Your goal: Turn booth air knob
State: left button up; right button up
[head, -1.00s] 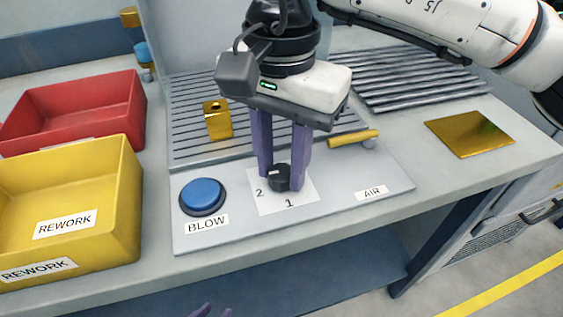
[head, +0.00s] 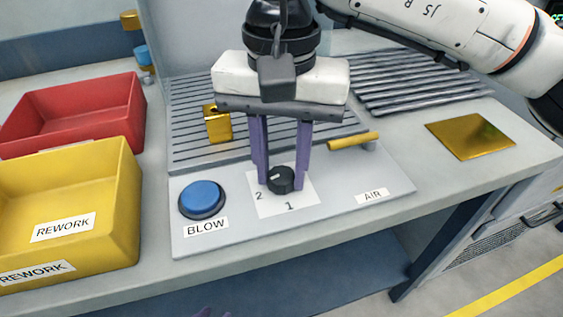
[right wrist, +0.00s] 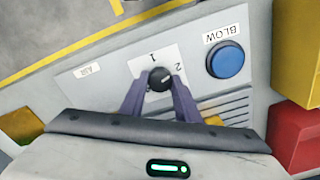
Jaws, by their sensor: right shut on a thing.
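The air knob (head: 281,179) is a small black dial on a white label marked 1 and 2, on the grey panel (head: 345,205). Its pale mark points to the upper left in the head view. In the right wrist view the knob (right wrist: 159,79) has its mark toward the 2 side. My right gripper (head: 281,185) points down, its two purple fingers shut on the knob from both sides. Of my left gripper, only a faint purple tip (head: 212,312) shows at the bottom edge; its opening cannot be judged.
A blue BLOW button (head: 202,199) sits left of the knob. A yellow lever (head: 353,141) and gold block (head: 217,125) are behind it. Yellow (head: 125,215) and red (head: 135,105) bins stand at left. A gold plate (head: 470,136) lies at right.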

aim_at(282, 175)
jog(key=o, duration=1)
jog(key=shift+o, duration=0.2)
notch_tip(282, 175, up, 10)
jog(key=p, duration=0.1)
jog(key=shift+r, duration=0.2)
jog(key=shift+s+f, duration=0.1)
jog(key=shift+s, duration=0.05)
